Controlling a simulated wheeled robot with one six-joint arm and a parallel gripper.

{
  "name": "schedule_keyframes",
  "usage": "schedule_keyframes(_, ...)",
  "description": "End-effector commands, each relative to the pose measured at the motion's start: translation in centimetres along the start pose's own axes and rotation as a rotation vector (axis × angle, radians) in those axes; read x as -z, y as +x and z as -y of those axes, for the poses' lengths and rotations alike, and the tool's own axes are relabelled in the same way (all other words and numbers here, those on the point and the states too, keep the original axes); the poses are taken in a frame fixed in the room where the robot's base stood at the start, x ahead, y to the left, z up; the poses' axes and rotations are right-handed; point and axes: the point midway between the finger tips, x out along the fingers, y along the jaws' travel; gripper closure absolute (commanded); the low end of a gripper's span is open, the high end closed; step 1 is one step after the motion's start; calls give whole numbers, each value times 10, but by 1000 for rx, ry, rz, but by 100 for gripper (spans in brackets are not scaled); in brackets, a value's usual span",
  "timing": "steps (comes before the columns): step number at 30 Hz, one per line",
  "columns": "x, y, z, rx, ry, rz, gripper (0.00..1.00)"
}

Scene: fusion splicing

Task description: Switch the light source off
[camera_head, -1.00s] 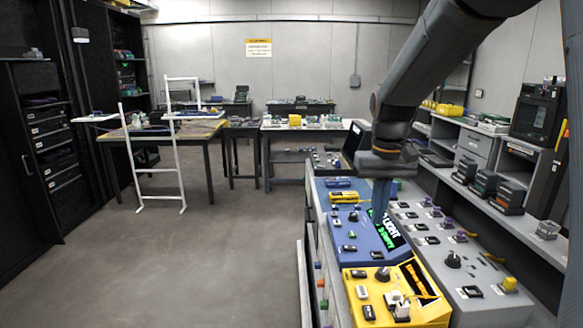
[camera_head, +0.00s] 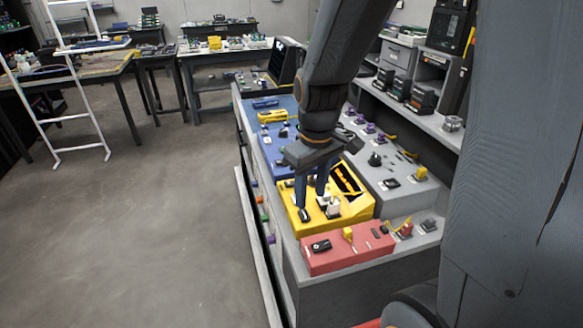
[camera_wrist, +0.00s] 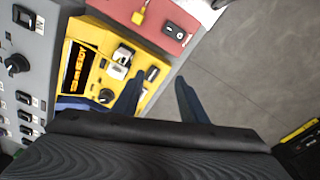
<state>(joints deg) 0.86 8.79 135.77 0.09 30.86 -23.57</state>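My gripper (camera_head: 311,198) points down over the front left part of the yellow device (camera_head: 352,211), its two blue-grey fingers apart with nothing between them. In the wrist view my gripper (camera_wrist: 160,82) is also open, near the yellow device's edge (camera_wrist: 98,36). The yellow device has a dark screen with orange marks (camera_wrist: 77,67), black rocker switches and a knob (camera_wrist: 106,95). The blue device (camera_head: 270,152) stands behind it, its screen hidden by my arm. I cannot read which device is the light source.
A grey panel (camera_head: 393,175) with knobs and switches lies right of the coloured devices. Shelves (camera_head: 440,112) with dark boxes stand beyond it. Open floor (camera_head: 170,215) lies to the left, with a white ladder-like frame (camera_head: 85,105) further off.

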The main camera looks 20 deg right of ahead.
Motion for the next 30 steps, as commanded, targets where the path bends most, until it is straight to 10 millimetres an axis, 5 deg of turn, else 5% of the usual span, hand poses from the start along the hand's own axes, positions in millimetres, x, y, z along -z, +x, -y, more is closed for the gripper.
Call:
schedule_keyframes(9,99,19,-61,32,-687,37,61)
schedule_keyframes(15,138,30,-88,58,-1026,46,61)
schedule_keyframes(23,153,38,-99,72,-1178,47,61)
schedule_keyframes(30,149,70,-97,75,-1178,49,61)
